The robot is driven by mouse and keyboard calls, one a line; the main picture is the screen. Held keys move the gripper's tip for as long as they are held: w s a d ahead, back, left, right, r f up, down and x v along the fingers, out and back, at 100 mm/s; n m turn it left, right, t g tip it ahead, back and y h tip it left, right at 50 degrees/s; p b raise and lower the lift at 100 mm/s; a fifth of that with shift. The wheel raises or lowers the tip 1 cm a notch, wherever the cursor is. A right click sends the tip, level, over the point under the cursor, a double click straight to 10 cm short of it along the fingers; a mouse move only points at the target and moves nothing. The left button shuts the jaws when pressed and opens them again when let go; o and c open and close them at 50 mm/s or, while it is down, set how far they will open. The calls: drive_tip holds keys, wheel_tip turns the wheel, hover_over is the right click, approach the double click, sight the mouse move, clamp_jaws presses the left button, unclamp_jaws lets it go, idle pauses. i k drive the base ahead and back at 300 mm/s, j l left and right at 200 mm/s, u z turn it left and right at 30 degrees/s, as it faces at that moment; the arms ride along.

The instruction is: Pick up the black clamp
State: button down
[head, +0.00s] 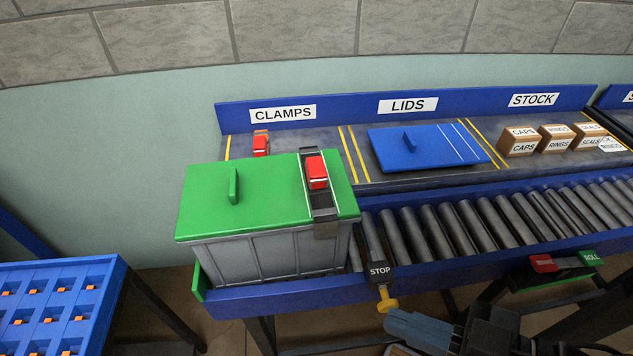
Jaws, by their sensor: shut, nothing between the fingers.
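A black clamp (321,200) with a red block-shaped handle sits over the right part of the green lid (265,200) of a grey crate (265,258). Its grey end hangs over the crate's front edge. A second clamp (261,143) stands in the bay labelled CLAMPS; its red part shows and its lower part is hidden behind the lid. My gripper (390,322) is at the bottom right of the picture, shut and empty. It is close to the yellow knob under the STOP box, and I cannot tell if they touch. It is apart from both clamps.
The crate stands at the left end of a blue roller conveyor (440,232). A STOP box (380,271) with a yellow knob (388,304) is at the conveyor's front. A blue lid (425,147) and labelled boxes (557,138) lie behind. A blue slotted rack (55,305) is at the left.

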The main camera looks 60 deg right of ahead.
sight(323, 211)
drive_tip(key=i+j+z, duration=0.2)
drive_tip(key=j, duration=0.3)
drive_tip(key=j+z, duration=0.25)
drive_tip(key=j, duration=0.2)
drive_tip(key=z, duration=1.75)
